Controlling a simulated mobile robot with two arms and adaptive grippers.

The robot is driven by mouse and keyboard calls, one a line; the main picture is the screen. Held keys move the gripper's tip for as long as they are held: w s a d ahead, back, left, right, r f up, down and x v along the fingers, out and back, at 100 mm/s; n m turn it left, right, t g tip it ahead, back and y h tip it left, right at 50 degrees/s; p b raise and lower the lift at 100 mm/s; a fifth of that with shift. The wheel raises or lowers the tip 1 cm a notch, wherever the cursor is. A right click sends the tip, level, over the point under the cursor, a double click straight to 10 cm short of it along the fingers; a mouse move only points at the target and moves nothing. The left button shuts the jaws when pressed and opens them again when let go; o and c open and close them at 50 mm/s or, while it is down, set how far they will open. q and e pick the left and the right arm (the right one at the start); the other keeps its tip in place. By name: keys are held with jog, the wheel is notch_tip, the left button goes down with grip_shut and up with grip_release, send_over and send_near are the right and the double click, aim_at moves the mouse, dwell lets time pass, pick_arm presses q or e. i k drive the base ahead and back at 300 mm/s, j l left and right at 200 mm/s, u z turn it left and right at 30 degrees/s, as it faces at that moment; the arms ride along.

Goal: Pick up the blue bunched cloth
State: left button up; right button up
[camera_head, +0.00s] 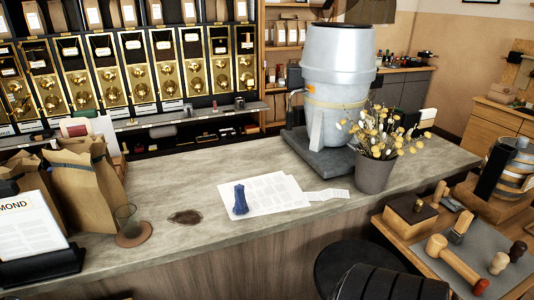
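The blue bunched cloth (240,200) stands as a small, narrow upright bundle on the left part of some white printed papers (273,191). The papers lie on the grey stone-look counter (190,250), close to its front edge. Neither of my grippers can be made out in the head view, so nothing is seen touching the cloth. A dark part with ridges (392,284) shows at the bottom edge; I cannot tell what it is.
A dark stain (185,217) and a glass (126,221) on a round coaster are left of the cloth. Brown paper bags (85,185) stand further left. A flower pot (374,172) and a large metal urn (337,85) stand to the right. The counter behind the papers is clear.

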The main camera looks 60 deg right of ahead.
aim_at(240, 208)
jog(key=z, duration=1.55)
